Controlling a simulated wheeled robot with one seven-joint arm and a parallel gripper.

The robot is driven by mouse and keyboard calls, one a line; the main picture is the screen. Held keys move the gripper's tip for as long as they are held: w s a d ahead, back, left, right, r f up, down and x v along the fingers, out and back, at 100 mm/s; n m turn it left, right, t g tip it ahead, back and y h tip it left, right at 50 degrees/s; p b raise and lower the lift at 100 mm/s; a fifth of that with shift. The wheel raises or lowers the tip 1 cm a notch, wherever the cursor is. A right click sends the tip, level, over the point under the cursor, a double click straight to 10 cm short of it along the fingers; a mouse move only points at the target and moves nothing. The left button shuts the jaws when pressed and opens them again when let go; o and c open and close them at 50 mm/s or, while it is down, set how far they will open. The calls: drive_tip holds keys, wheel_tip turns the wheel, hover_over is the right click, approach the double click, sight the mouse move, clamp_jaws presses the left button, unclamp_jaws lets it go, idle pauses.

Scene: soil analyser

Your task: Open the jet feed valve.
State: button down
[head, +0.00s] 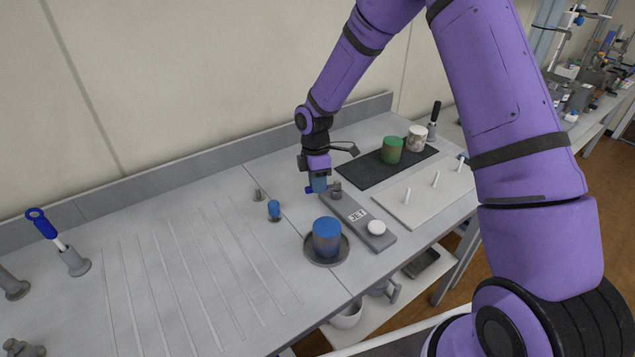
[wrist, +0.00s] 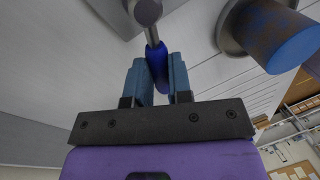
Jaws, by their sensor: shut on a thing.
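The jet feed valve has a grey metal body (head: 336,190) at the far end of a grey plate marked JET (head: 357,217). Its blue lever handle (head: 308,190) sticks out to the left in the head view, mostly hidden by my fingers. My gripper (head: 318,184) points down over it and is shut on it. In the wrist view the blue handle (wrist: 157,66) lies between my two blue-grey fingers (wrist: 159,82). A metal stem joins it to the round valve body (wrist: 147,11).
A white round button (head: 376,227) sits on the plate's near end. A blue-topped cup (head: 326,238) stands in a round dish nearby. A small blue-topped peg (head: 274,210) stands left. Green (head: 392,150) and mottled (head: 416,138) cups stand on a dark mat behind right. The grooved bench at left is mostly clear.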

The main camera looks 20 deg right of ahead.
drive_tip(key=c, duration=1)
unclamp_jaws()
drive_tip(key=shift+c, duration=0.2)
drive_tip(key=shift+r, duration=0.15)
wheel_tip(320, 180, up, 10)
drive_tip(key=w, duration=0.2)
drive_tip(key=shift+r, duration=0.2)
drive_tip(key=shift+w, duration=0.1)
